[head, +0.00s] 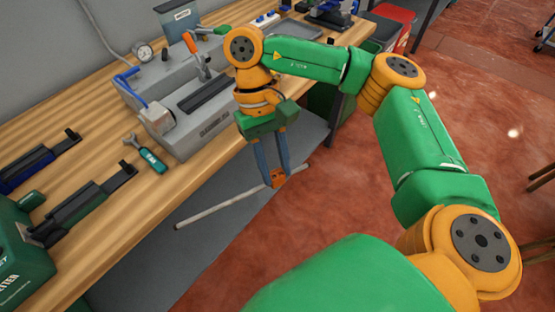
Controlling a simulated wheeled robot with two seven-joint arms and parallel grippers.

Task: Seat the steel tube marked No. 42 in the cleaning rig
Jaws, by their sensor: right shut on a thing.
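A long, thin, pale steel tube (222,207) is held out past the bench's front edge, over the grey surface below and the red floor. My right gripper (278,179) points down and is shut on the tube near its right end; a short stub sticks out past the fingers. The tube slants, its long part reaching to the lower left. No marking can be read on it. A grey machine with a gauge and blue handle (188,112), perhaps the cleaning rig, stands on the bench to the left of the gripper. My left gripper is not in view.
The wooden bench (128,210) runs along the left. On it lie a green-handled tool (148,156), dark clamp-like holders (85,205) and a green case (22,265). A red bin (395,22) stands at the back. The red floor (330,205) right of the gripper is clear.

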